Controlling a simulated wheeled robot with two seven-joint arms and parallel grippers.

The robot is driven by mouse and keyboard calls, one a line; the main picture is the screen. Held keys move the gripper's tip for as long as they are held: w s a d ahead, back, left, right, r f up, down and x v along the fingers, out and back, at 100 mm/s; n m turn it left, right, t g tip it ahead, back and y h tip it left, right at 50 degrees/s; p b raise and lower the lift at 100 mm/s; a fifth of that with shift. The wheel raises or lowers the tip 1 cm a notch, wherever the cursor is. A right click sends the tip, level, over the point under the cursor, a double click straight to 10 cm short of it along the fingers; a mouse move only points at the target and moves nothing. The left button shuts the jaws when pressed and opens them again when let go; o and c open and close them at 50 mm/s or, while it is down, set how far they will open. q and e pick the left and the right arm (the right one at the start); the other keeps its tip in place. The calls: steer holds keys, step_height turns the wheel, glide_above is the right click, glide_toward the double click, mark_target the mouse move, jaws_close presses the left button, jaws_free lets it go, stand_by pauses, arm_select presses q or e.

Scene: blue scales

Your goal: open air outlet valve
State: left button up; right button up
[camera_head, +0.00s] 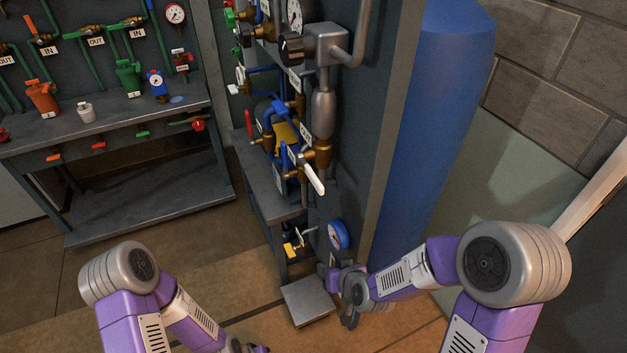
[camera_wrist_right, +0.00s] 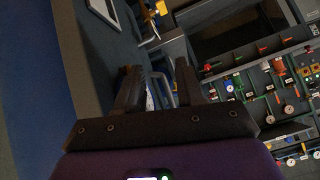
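A brass valve (camera_head: 320,156) with a long white lever (camera_head: 314,181) is on the side panel, beside a label reading OUT (camera_head: 305,131). A small yellow-handled valve (camera_head: 293,249) sits lower, left of a blue-rimmed gauge (camera_head: 338,235). I cannot tell for certain which is the air outlet valve. My right gripper (camera_head: 334,294) is low, below the gauge, at the foot of the panel. In the right wrist view its fingers (camera_wrist_right: 156,78) are apart with nothing visible held between them. My left gripper (camera_head: 254,349) is mostly cut off at the bottom edge.
A tall blue cylinder (camera_head: 425,130) stands behind the panel at right. A grey plate (camera_head: 308,301) lies low beside my right gripper. A workbench (camera_head: 110,128) with several valves and gauges is at left. The floor between is clear.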

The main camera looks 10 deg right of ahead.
step_height(320, 180, up, 13)
steer(key=w+a+n+t, duration=0.1)
steer(key=w+n+t, duration=0.1)
steer(key=t, duration=0.2)
steer(key=t+y+b, duration=0.2)
steer(key=t, duration=0.2)
glide_toward(314, 175)
steer(key=shift+w+a+f+n, duration=0.2)
steer(key=shift+w+f, duration=0.15)
steer(key=shift+w, duration=0.25)
steer(key=shift+w+a+f+n, duration=0.1)
steer(key=shift+w+a+f, duration=0.2)
steer(key=shift+w, duration=0.55)
steer(key=b+x, duration=0.1)
steer(key=x, duration=0.6)
steer(key=shift+r, duration=0.1)
jaws_close()
